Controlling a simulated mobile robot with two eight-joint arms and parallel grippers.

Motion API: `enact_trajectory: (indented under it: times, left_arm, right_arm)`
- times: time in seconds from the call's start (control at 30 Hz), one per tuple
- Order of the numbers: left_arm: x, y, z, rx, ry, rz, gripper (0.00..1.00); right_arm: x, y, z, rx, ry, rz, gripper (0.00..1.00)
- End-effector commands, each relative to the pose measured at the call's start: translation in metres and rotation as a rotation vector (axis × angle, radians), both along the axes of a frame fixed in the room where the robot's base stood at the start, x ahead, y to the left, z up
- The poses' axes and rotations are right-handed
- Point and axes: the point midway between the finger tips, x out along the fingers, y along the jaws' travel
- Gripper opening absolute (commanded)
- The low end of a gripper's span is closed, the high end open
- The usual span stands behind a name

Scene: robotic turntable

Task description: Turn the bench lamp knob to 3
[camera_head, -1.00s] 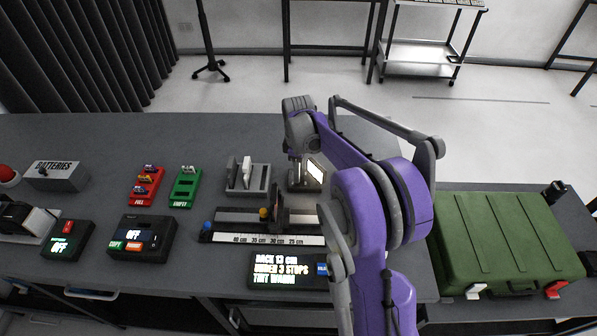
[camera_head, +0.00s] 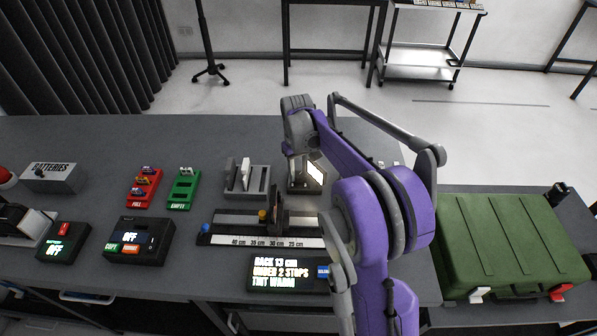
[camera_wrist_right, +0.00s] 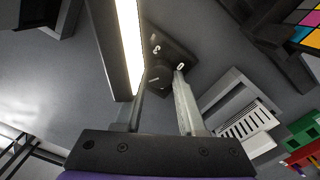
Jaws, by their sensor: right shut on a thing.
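The bench lamp, with its bright lit panel (camera_head: 316,173), stands on the grey bench behind the rail. In the right wrist view its lit bar (camera_wrist_right: 130,40) runs down the upper left. Its dark base has white marks, a "0" among them, around a round dark knob (camera_wrist_right: 157,79). My right gripper (camera_wrist_right: 160,82) reaches down from above and is shut on the knob, one finger on each side. The pointer setting is too small to read. In the head view my right gripper (camera_head: 296,172) is beside the lit panel, and the knob is hidden. My left gripper is out of view.
A display (camera_head: 286,272) reads "BACK 13 cm, UNDER 2 STOPS, TINT WARM". A ruled rail (camera_head: 225,240) lies in front of the lamp and a grey slotted rack (camera_head: 236,192) to its left. A green case (camera_head: 510,240) stands at right. Bare bench lies behind.

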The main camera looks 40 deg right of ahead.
Motion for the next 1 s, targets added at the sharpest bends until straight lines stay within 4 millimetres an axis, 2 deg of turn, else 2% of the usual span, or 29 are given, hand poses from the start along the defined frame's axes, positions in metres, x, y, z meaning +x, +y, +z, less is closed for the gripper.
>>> enact_trajectory:
  times: [0.3, 0.8, 0.83, 1.0]
  left_arm:
    - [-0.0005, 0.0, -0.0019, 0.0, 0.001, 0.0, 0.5]
    - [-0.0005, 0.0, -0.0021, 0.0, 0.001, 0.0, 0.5]
    - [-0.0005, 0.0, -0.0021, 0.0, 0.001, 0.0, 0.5]
    - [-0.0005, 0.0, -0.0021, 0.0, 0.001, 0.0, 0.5]
  right_arm:
    - [-0.0003, -0.0002, -0.0003, 0.0, 0.001, -0.106, 0.0]
    - [-0.0003, -0.0002, -0.0002, 0.0, 0.001, -0.123, 0.0]
    - [-0.0003, -0.0002, -0.0002, 0.0, 0.001, -0.123, 0.41]
    - [-0.0003, -0.0003, -0.0002, 0.0, 0.001, -0.123, 0.69]
